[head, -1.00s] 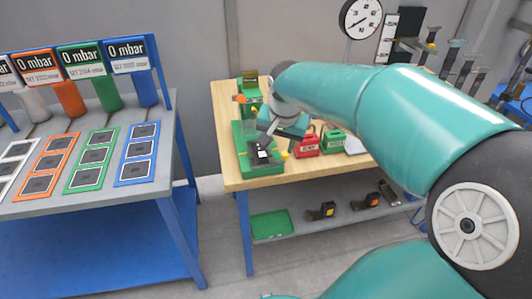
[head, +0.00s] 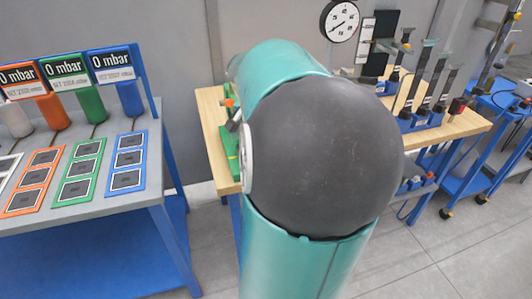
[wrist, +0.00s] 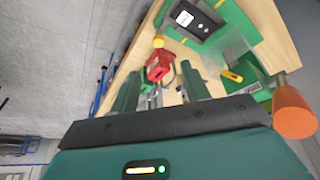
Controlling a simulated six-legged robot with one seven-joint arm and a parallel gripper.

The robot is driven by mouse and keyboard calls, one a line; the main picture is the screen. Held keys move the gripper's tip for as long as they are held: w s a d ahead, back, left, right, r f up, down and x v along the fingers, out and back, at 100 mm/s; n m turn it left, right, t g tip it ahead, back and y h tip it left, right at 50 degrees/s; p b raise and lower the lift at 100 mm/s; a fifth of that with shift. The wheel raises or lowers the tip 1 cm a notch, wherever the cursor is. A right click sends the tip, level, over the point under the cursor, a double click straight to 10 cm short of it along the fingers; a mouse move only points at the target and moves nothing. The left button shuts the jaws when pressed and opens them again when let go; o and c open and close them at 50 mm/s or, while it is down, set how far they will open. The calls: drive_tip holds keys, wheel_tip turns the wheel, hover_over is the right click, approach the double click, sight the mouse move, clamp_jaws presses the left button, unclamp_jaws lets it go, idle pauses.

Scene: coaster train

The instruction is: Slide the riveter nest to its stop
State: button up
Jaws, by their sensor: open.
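In the wrist view the riveter has a green base (wrist: 237,24). A dark block with a white label, probably the nest (wrist: 208,27), sits on it near the top. A clear panel (wrist: 228,52) stands beside it. A yellow knob (wrist: 158,41) is just left of the base. My gripper (wrist: 162,88) is open, its two green fingers apart and nothing held between them. The nest lies beyond the fingertips, up and to the right, not touched. In the head view my arm hides the gripper and most of the riveter; only a green strip (head: 228,145) shows.
A red box (wrist: 158,66) shows beyond the fingers in the wrist view. In the head view a gauge table (head: 110,150) stands left, and upright tools (head: 425,85) stand on the bench's right.

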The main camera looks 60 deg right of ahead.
drive_tip(key=x, duration=1.4)
drive_tip(key=shift+s+d, duration=0.15)
drive_tip(key=shift+s, duration=0.1)
